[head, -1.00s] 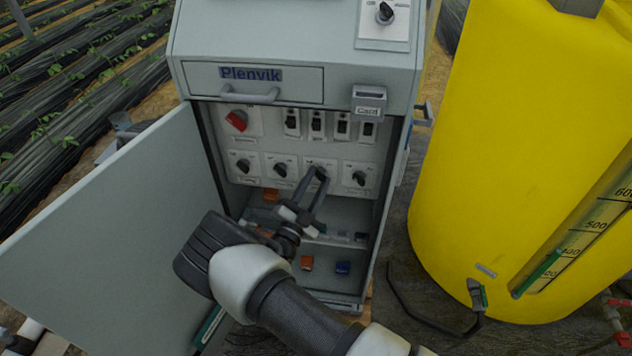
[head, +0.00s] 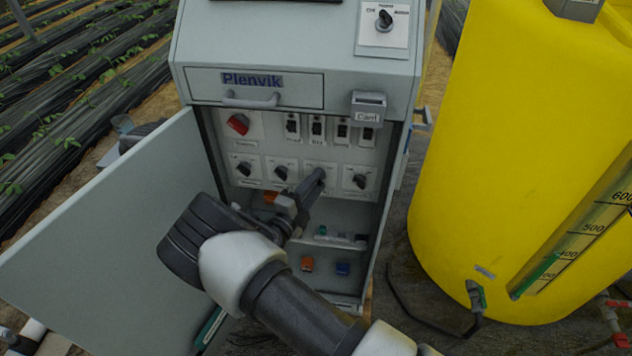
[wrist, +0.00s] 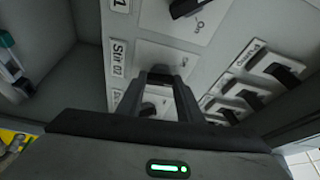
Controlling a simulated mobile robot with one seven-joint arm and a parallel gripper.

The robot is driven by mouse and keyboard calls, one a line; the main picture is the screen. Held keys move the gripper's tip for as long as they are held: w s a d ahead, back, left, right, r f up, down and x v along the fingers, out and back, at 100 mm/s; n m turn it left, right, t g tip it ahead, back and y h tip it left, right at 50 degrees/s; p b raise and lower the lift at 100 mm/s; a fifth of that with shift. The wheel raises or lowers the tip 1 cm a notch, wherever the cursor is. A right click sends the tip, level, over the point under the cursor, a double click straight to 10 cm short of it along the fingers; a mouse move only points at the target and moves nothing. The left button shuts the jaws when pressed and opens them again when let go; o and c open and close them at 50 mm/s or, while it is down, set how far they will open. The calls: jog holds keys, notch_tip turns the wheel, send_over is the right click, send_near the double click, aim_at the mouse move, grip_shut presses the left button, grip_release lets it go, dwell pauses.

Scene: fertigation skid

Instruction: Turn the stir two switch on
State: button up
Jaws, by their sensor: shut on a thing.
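The stir two switch is a dark rotary knob on a pale plate (wrist: 168,56) labelled "Stir 02" in the wrist view. In the head view it is third from left in the lower row of knobs. My gripper (head: 315,181) is shut on this knob, its fingers reaching up to the panel from below. The fingers also show in the wrist view (wrist: 161,80). They hide most of the knob, so I cannot tell which way it points.
Knobs sit on both sides, one to the left (head: 281,173) and one to the right (head: 360,181). Small black switches (head: 342,131) and a red knob (head: 238,123) are above. The open cabinet door (head: 120,240) stands left, a yellow tank (head: 500,150) right.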

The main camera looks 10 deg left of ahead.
jog(key=m+g+y+p, duration=0.1)
jog(key=m, duration=0.2)
jog(key=m+g+p, duration=0.1)
jog(key=m+p, duration=0.1)
jog(key=m+g+y+p, duration=0.1)
jog(key=m, duration=0.2)
jog(key=shift+r+m+y+p, duration=0.3)
jog(key=shift+r, duration=0.05)
dwell(0.6)
jog(key=o, duration=1.1)
jog(key=p+v, duration=0.1)
jog(key=v, duration=1.6)
jog(key=shift+s+r, duration=0.15)
jog(key=shift+s, duration=0.05)
